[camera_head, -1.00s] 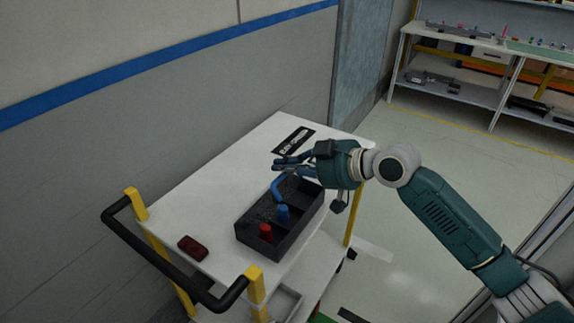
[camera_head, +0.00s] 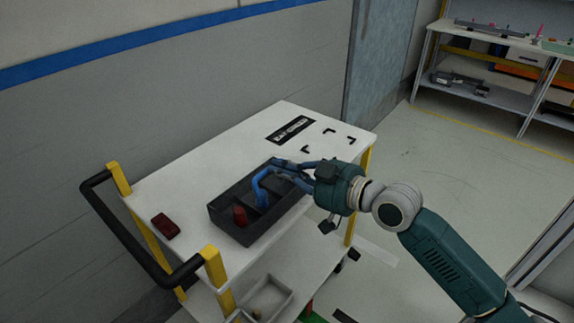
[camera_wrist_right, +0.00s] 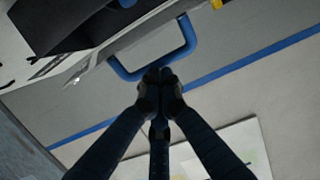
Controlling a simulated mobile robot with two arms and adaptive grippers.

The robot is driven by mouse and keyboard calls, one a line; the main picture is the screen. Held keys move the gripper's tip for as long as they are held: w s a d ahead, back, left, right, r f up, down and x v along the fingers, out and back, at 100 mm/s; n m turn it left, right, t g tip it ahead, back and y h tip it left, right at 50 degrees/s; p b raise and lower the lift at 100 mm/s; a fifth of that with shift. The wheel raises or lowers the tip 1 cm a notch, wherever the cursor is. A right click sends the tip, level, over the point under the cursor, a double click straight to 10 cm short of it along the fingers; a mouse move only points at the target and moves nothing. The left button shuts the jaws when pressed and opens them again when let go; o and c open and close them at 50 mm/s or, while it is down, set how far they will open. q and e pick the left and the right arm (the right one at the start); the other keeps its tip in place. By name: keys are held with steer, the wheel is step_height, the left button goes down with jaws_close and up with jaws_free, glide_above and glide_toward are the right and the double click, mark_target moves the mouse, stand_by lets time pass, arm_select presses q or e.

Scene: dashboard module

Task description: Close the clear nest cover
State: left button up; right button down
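A black divided box (camera_head: 232,227) stands on the white cart top. A blue U-shaped handle (camera_head: 260,188) stands above its middle. The clear cover itself is hard to make out; in the right wrist view a see-through pane seems to lie inside the blue handle (camera_wrist_right: 188,32). A red knob (camera_head: 239,215) sits in the near left part of the box. My right gripper (camera_head: 290,172) is at the far right side of the box beside the handle. In the right wrist view its fingertips (camera_wrist_right: 159,76) are drawn together at the handle's bar. I cannot tell whether the bar is between them. My left gripper is not in view.
A dark red block (camera_head: 165,225) lies on the cart top (camera_head: 200,175) left of the box. A black label (camera_head: 290,130) and corner marks are behind it. A black push bar (camera_head: 130,243) edges the cart's near left side. A wall rises behind; shelves (camera_head: 500,45) stand far right.

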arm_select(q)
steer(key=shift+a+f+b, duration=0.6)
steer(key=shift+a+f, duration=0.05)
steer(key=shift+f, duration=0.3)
arm_select(e)
steer(key=f, duration=0.1)
steer(key=s+f, duration=0.1)
steer(key=shift+d+f, duration=0.15)
steer(key=shift+f, duration=0.15)
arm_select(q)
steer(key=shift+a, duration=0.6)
arm_select(e)
steer(key=shift+r, duration=0.1)
